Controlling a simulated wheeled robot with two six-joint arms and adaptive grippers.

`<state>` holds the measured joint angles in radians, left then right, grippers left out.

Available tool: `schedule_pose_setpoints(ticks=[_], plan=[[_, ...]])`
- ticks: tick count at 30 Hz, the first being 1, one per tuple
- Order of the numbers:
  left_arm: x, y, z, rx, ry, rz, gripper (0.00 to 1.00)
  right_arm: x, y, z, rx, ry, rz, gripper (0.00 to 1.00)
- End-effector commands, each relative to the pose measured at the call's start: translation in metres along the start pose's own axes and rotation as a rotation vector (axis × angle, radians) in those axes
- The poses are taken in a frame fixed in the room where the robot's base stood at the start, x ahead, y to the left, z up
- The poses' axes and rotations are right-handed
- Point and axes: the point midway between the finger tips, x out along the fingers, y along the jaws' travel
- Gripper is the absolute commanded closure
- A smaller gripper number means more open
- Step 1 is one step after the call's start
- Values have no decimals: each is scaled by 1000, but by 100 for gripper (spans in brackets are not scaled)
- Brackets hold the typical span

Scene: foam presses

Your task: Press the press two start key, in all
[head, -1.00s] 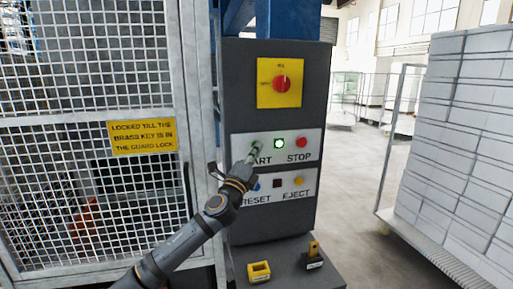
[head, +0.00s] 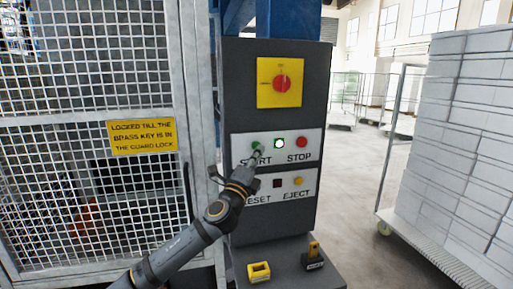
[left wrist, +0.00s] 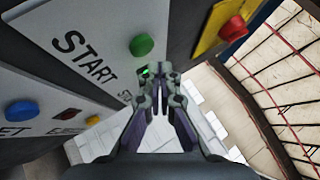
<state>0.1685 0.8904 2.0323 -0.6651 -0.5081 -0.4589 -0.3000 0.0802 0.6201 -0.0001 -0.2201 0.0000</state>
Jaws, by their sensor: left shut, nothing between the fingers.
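The green start key (head: 256,145) is on the upper white plate of the dark control panel, above the START label. It also shows in the left wrist view (left wrist: 142,45), standing clear of my fingers. My left gripper (head: 259,153) is shut and empty, its tips just below the key in the head view. In the left wrist view the closed fingertips (left wrist: 158,72) are beside the key, with a visible gap in the picture. A lit green lamp (head: 279,143) is right of the key. My right gripper is not in view. No press number is readable.
A red stop key (head: 301,142) and a yellow eject key (head: 298,181) are on the panel. A red rotary switch (head: 282,83) is above. A mesh guard (head: 90,205) stands at left. A yellow block (head: 259,271) is on the ledge below. A loaded cart (head: 460,150) is at right.

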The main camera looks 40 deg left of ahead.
Motion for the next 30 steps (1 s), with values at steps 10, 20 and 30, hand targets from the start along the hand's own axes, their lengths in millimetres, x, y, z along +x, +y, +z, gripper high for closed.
schedule_pose_setpoints(ticks=[10,20,30], plan=[[-24,-18,-18,0,2,0,100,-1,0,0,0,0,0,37],[-30,-21,-22,0,1,0,100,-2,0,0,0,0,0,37],[-29,-21,-22,0,1,0,100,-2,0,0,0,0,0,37]])
